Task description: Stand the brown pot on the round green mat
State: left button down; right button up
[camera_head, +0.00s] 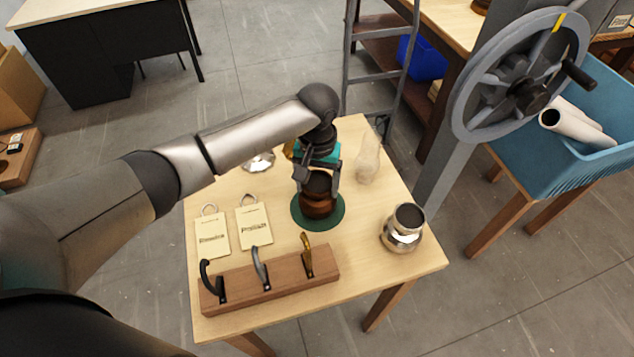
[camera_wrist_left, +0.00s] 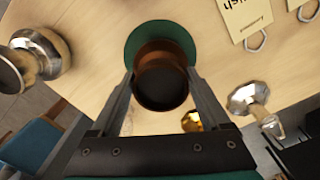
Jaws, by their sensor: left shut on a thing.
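The brown pot (camera_head: 317,204) is upright over the round green mat (camera_head: 338,211) on the small wooden table. I cannot tell whether its base touches the mat. My left gripper (camera_head: 318,184) comes down from above and is shut on the pot's upper part, one finger on each side. In the left wrist view the pot (camera_wrist_left: 163,62) sits between the fingertips (camera_wrist_left: 162,80), its dark opening facing the camera. The green mat (camera_wrist_left: 138,40) shows around the far side of the pot; the rest is hidden behind it. My right gripper is not in view.
A silver pot (camera_head: 404,228) stands at the table's right, and a clear glass piece (camera_head: 368,160) behind it. A wooden block with three handles (camera_head: 270,282) lies in front. Two paper tags (camera_head: 254,226) lie left of the mat. Silver and brass pieces (camera_head: 258,161) are at the back.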

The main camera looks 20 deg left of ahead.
aim_at(317, 188)
pick_arm(q)
grip_release()
jog(key=shift+f, duration=0.15)
notch_tip(317, 188, up, 12)
jog(key=p, duration=0.1)
jog(key=shift+r+p, duration=0.2)
jog(key=shift+p, duration=0.1)
